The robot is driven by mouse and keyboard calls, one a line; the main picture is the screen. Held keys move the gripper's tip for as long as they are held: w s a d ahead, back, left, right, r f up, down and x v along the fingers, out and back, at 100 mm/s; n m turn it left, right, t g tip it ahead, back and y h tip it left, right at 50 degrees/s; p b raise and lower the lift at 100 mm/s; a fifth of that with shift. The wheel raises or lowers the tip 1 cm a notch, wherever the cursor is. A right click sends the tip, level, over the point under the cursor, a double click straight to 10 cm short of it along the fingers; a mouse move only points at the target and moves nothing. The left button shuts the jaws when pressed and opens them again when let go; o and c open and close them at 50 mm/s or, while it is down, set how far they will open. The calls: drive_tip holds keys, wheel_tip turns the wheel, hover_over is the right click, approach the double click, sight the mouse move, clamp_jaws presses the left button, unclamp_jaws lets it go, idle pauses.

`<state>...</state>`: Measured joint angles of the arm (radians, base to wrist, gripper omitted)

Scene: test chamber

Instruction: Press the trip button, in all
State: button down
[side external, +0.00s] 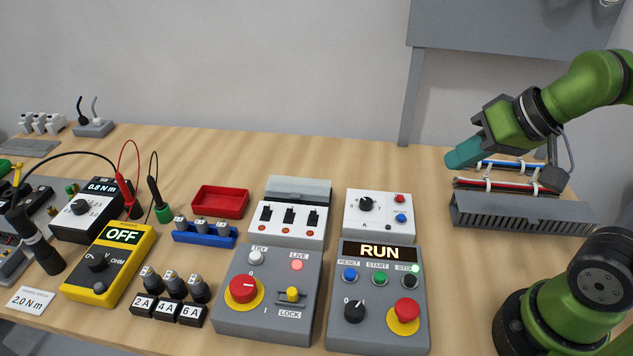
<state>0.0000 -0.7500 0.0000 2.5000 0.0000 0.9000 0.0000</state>
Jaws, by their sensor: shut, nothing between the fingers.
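My gripper (456,158) has teal fingers, is shut and empty, and hangs in the air at the right, above the back of the bench. No button has a readable "trip" label. A small white box (378,228) at the middle right carries a black knob, a red button (400,198) and a blue button (400,218). My gripper is up and to the right of it, well apart. Left of it, a white breaker box (285,236) has several black switches with small orange-red round spots below them.
A grey RUN panel (342,334) with a red mushroom button (406,310) stands in front of the white box. Left of it is a grey LIVE/LOCK panel (228,322). A grey slotted cable duct (515,213) lies below my gripper. A red tray (220,201) and meters are further left.

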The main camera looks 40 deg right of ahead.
drive_tip(key=m+g+y, duration=0.1)
drive_tip(key=m+y, duration=0.4)
drive_tip(key=m, duration=2.6)
hover_over(400, 199)
drive_tip(key=d, duration=0.1)
wheel_tip(400, 199, down, 8)
drive_tip(key=shift+d+f, duration=0.2)
drive_tip(key=shift+f, duration=0.1)
drive_tip(key=shift+f, duration=4.35)
